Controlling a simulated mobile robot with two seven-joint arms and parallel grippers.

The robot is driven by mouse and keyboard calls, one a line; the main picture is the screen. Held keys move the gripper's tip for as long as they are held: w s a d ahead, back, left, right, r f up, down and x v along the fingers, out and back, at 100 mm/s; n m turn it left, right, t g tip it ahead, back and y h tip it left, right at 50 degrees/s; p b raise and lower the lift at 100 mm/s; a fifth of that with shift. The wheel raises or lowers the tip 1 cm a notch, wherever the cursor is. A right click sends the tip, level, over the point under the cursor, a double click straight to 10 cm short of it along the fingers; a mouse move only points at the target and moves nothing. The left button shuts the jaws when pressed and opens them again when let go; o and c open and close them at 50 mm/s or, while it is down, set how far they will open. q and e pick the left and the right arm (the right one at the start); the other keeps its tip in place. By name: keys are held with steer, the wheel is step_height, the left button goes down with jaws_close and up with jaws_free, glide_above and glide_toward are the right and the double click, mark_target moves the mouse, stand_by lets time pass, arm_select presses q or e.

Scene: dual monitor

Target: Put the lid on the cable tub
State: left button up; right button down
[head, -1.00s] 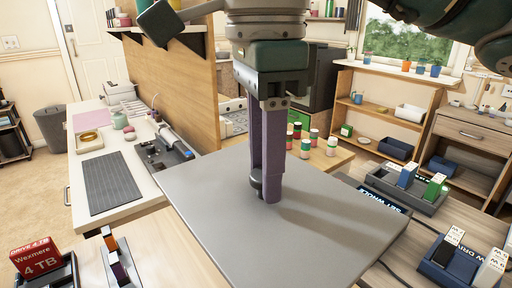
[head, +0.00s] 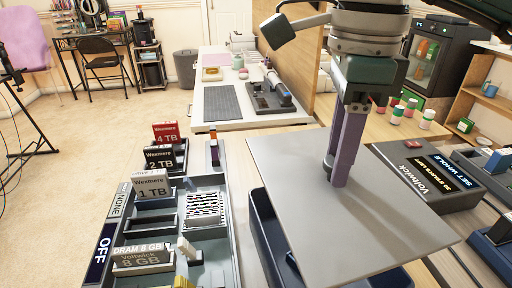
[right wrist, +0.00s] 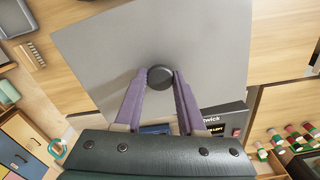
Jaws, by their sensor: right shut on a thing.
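The lid (head: 390,220) is a flat grey plate with a small black knob, which shows in the right wrist view (right wrist: 160,78). My right gripper (head: 339,180) points down with its purple fingers shut on the knob. The cable tub (head: 266,232) is a dark blue open bin, mostly hidden under the lid in the head view. Its left side and part of its front show past the lid's edge. The lid looks above the tub and shifted to the right; I cannot tell whether they touch. My left gripper is not in view.
Left of the tub stands a grey tray (head: 214,262) with boxed drives and memory. A dark box (head: 425,178) lies right of the lid, and several small jars (head: 397,115) stand behind it. A white bench (head: 212,104) is at the back.

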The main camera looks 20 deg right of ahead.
step_height(320, 180, down, 10)
steer(key=shift+b, duration=0.4)
steer(key=shift+f, duration=0.15)
steer(key=c, duration=0.5)
jaws_free()
